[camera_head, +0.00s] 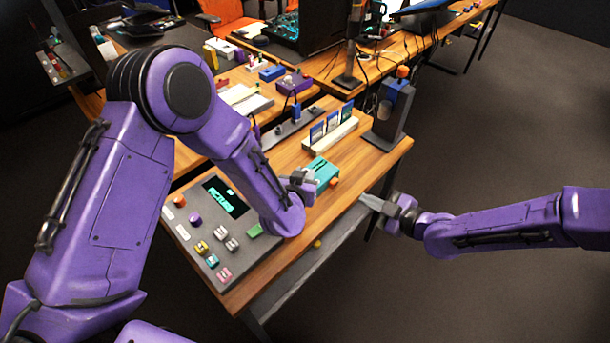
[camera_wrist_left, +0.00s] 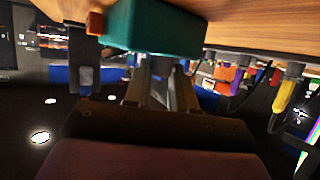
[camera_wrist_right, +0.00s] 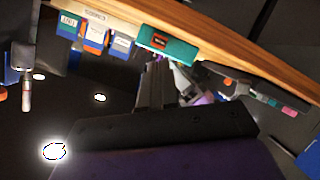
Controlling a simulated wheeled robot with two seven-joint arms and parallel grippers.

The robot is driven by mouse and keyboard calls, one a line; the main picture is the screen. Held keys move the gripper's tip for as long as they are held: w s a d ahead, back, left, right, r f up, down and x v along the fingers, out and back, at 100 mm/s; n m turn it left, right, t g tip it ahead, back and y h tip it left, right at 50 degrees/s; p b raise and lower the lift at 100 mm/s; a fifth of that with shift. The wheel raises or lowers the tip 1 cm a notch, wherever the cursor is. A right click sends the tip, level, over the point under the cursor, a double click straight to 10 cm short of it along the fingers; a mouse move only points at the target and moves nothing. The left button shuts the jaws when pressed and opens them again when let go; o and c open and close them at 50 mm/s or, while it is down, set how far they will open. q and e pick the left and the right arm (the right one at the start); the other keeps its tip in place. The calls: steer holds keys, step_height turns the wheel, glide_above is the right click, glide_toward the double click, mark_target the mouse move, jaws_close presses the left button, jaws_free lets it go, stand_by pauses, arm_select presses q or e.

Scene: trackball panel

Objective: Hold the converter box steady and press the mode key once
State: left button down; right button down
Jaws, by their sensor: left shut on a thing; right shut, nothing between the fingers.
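The teal converter box (camera_head: 320,172) sits on the wooden table near its front edge. It also shows in the left wrist view (camera_wrist_left: 155,28) and the right wrist view (camera_wrist_right: 168,47). A small orange key (camera_head: 334,182) sticks out of its side toward my right arm; in the right wrist view it is an orange-red patch in a dark surround (camera_wrist_right: 158,41). My left gripper (camera_head: 306,180) is shut on the box, its fingers partly hidden by my wrist. My right gripper (camera_head: 366,200) is shut and empty, beyond the table edge, apart from the key.
A white rack (camera_head: 330,138) with blue cards stands behind the box. A dark stand (camera_head: 388,125) is at the right corner. Open floor lies right of the table.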

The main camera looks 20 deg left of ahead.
mark_target(343, 198)
stand_by(0.7)
steer(key=f+m+t+h, duration=0.1)
steer(key=m+t+h, duration=0.1)
steer(key=m, duration=0.7)
steer(key=d+f+m+t+h, duration=0.1)
steer(key=m+t+h, duration=0.1)
steer(key=m, duration=0.7)
steer(key=s+f+m+t+h, duration=0.1)
steer(key=m+t+h, duration=0.2)
steer(key=m, duration=0.5)
steer(key=shift+d+f+m, duration=0.3)
steer(key=shift+d+m, duration=0.05)
steer(key=shift+m, duration=0.05)
steer(key=shift+w+a, duration=0.7)
steer(key=shift+a, duration=0.6)
steer(key=shift+w+a, duration=0.7)
steer(key=shift+a, duration=0.6)
steer(key=shift+w+a, duration=0.7)
steer(key=shift+a, duration=0.6)
steer(key=shift+a, duration=0.1)
steer(key=shift+w+a, duration=0.2)
steer(key=shift+a, duration=0.1)
